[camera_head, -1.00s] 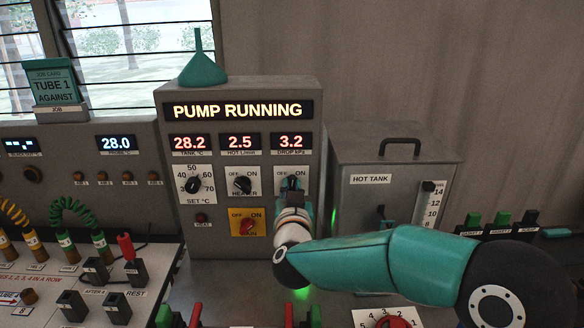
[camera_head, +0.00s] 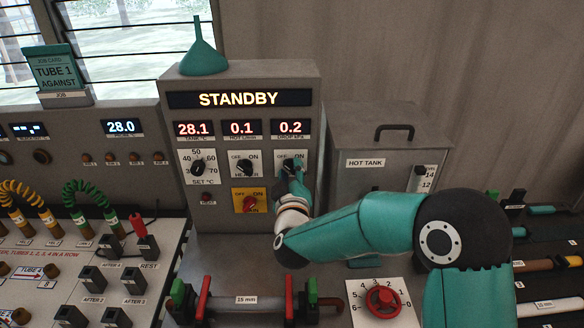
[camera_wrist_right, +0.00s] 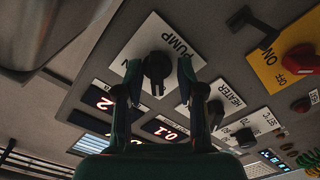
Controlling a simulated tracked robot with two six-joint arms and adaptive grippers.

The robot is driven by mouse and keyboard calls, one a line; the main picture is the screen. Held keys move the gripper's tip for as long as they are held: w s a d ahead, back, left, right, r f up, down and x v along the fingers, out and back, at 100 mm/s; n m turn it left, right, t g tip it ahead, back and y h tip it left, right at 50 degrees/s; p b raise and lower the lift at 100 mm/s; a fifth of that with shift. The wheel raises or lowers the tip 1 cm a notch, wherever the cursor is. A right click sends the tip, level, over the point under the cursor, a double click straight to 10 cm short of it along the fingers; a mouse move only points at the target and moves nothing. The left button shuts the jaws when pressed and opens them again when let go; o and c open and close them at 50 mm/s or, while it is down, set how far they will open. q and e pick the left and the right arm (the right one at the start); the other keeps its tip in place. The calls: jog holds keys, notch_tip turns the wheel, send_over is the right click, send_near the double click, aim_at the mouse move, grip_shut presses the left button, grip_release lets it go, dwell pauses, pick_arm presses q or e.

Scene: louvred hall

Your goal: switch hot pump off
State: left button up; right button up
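The control cabinet (camera_head: 330,150) stands in the middle of the head view. Its top display (camera_head: 240,99) reads STANDBY. The readouts below show 28.1, 0.1 and 0.2. The black pump knob (camera_wrist_right: 157,68) sits on a white PUMP plate (camera_wrist_right: 180,50) in the right wrist view. In the head view my gripper partly covers it. My right gripper (camera_head: 296,182) is at the knob. In the wrist view its two fingers (camera_wrist_right: 160,72) stand apart on either side of the knob, with gaps showing. My left gripper is in neither view.
The heater knob (camera_head: 244,167) and red main switch (camera_head: 249,203) are close to the right gripper. The hot tank (camera_head: 350,190) stands to the right. A red-handled pipe (camera_head: 245,300) and red dial (camera_head: 383,300) lie in front. A funnel (camera_head: 204,55) sits on top.

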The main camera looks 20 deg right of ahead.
jog(key=shift+s+r, duration=0.1)
jog(key=b+v, duration=0.1)
jog(key=v, duration=0.5)
jog(key=shift+s+b, duration=0.35)
jog(key=shift+a+r, duration=0.1)
